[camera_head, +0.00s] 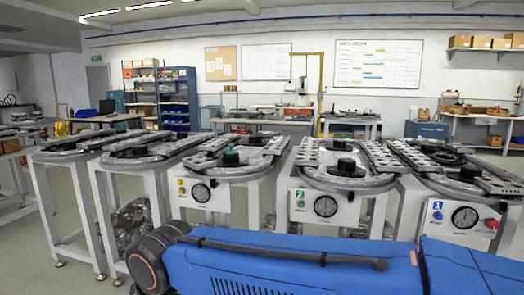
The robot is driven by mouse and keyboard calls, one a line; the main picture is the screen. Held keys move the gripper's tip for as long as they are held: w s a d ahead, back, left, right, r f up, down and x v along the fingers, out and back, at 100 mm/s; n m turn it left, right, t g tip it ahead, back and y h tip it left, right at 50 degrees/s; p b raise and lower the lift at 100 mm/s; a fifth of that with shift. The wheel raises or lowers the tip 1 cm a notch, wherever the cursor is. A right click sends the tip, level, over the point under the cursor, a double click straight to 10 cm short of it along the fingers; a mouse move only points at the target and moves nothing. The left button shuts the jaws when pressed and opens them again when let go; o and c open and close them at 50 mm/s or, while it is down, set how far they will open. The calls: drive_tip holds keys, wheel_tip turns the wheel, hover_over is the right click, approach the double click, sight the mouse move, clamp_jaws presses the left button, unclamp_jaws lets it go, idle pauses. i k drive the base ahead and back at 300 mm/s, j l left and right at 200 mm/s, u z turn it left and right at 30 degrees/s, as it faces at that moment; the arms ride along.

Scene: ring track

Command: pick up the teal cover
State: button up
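A small dark cap with a slight teal tint (230,158) stands on the round top of the station with the yellow label (203,193). I cannot tell for sure that it is the teal cover. No other clearly teal cover can be made out on the stations. My gripper is not in view. A large blue part of my own body fills the lower right of the head view, well in front of the stations and apart from the cap.
Station 2 (326,207) and station 1 (465,217) stand to the right, with dark round parts and perforated metal rails on top. More white-legged tables (88,215) stand at left. Shelves (174,97) and benches line the back wall. Grey floor is clear at lower left.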

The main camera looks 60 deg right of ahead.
sight(231, 152)
drive_tip(key=z, duration=1.5)
